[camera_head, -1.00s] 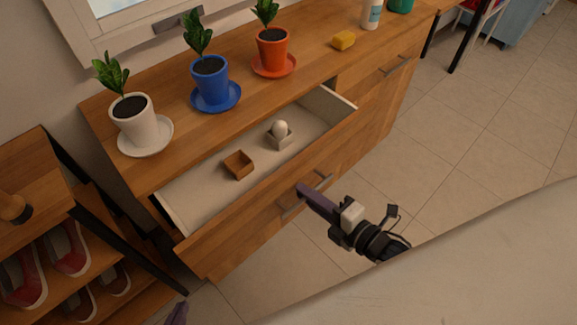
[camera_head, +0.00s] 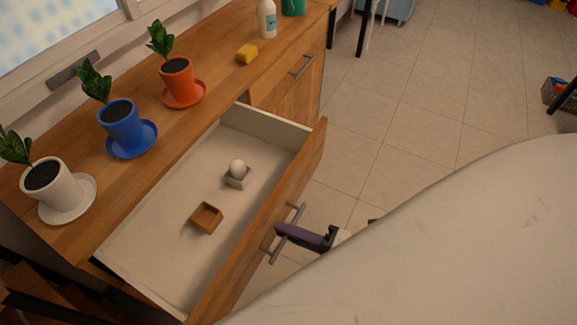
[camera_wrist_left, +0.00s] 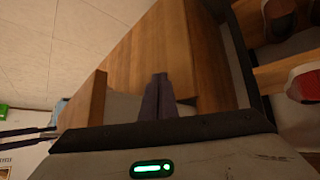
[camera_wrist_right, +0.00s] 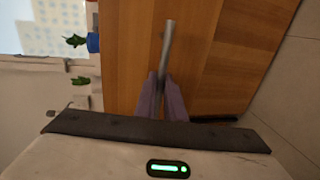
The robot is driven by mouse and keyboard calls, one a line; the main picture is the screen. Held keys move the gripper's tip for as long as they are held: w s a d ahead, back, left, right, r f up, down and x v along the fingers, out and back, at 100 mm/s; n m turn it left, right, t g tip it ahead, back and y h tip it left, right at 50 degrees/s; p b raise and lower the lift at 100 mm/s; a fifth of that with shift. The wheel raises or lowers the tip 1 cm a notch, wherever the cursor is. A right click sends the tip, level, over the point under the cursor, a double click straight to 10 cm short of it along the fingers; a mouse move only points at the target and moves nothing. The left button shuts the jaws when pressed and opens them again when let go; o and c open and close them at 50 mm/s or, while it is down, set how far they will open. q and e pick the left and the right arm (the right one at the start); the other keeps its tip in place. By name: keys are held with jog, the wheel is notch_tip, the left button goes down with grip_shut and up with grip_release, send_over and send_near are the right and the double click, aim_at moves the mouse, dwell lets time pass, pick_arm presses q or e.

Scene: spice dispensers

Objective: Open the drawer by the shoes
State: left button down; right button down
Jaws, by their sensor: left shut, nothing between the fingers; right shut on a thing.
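The wooden drawer (camera_head: 160,245) under the plant pots stands wide open in the head view. Its metal bar handle (camera_head: 292,222) also shows in the right wrist view (camera_wrist_right: 168,42). My right gripper (camera_head: 282,230) is shut on this handle; its purple fingers flank the bar in the right wrist view (camera_wrist_right: 162,84). My left gripper shows only in the left wrist view (camera_wrist_left: 158,82), shut and empty, with wooden furniture beyond it. Red-and-white shoes (camera_wrist_left: 304,82) sit on a rack at the right of that view.
The drawer holds a small wooden box (camera_head: 207,217) and a white egg-like object (camera_head: 237,167) in a small holder. White (camera_head: 56,184), blue (camera_head: 119,121) and orange (camera_head: 176,76) pots, a yellow sponge (camera_head: 247,54) and a bottle (camera_head: 267,20) stand on the cabinet.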

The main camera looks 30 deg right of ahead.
jog(key=c, duration=2.1)
grip_release()
jog(key=v, duration=1)
jog(key=shift+s+d+r, duration=0.1)
jog(key=shift+d, duration=0.05)
jog(key=w+a+f+m+g+h, duration=0.1)
jog(key=a+f+m, duration=0.1)
jog(key=m, duration=0.5)
jog(key=w+a+f+m+g+h, duration=0.1)
jog(key=a+f+m+g+h, duration=0.1)
jog(key=m, duration=0.5)
jog(key=a+f+m+g+h, duration=0.2)
jog(key=a+f+m, duration=0.1)
jog(key=m, duration=0.4)
jog(key=shift+w+f+m, duration=0.4)
jog(key=shift+f, duration=0.3)
